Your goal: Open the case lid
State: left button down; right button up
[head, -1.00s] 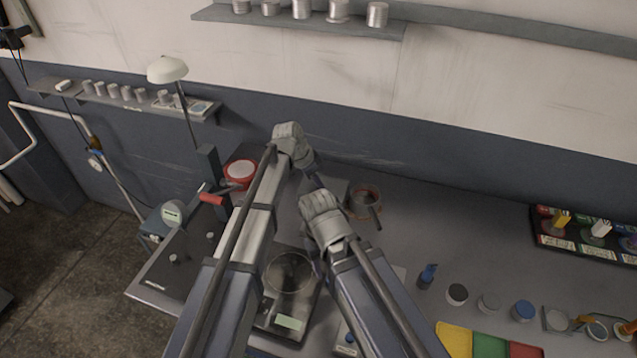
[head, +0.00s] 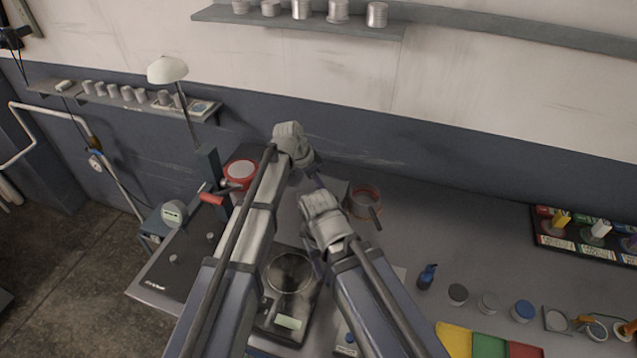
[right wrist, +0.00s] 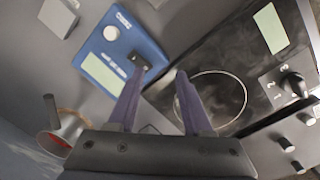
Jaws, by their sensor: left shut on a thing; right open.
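A small grey box that looks like the case (head: 339,190) stands at the back of the bench, mostly behind my arms; its lid cannot be made out clearly. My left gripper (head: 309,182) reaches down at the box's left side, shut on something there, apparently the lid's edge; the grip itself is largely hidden. My right gripper is masked by its own wrist in the head view. In the right wrist view my right gripper (right wrist: 160,73) is open, with nothing clearly between its fingers, over the bench between a blue device and a black plate.
The black plate (head: 268,318) carries a round clear dish or ring (head: 290,270). The blue device (right wrist: 122,48) has a pale display. A reddish pan (head: 365,203) with a dark handle stands right of the box. A red round container (head: 240,171) stands left. Bench space right of the pan is clear.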

aim_at(324, 181)
pick_arm(q)
jog(key=shift+w+d+r+g+p, duration=0.25)
jog(key=shift+w+r+g+p, duration=0.4)
jog(key=shift+p, duration=0.15)
pick_arm(e)
jog(key=shift+r, duration=0.95)
pick_arm(q)
jog(key=shift+w+d+r+g+y+p, duration=0.2)
jog(key=shift+w+r+g+y+p, duration=0.2)
jog(key=shift+w+g+y+p, duration=0.15)
pick_arm(e)
jog(key=shift+r, duration=0.5)
pick_arm(q)
jog(key=shift+w+d+r+n+g+y, duration=0.2)
jog(key=shift+w+g, duration=0.15)
jog(key=shift+g, duration=0.15)
jog(key=shift+w+d+r+n+g+y, duration=0.1)
jog(key=shift+w+r+n+g, duration=0.15)
jog(key=shift+g, duration=0.25)
pick_arm(e)
jog(key=shift+r, duration=0.3)
pick_arm(q)
jog(key=shift+w+d+r+g+y, duration=0.15)
jog(key=shift+w+g+y, duration=0.1)
jog(key=shift+w+g, duration=0.15)
jog(key=shift+w+d+r+g+y, duration=0.2)
jog(key=shift+w+g, duration=0.1)
jog(key=shift+g, duration=0.2)
pick_arm(e)
jog(key=shift+f, duration=0.1)
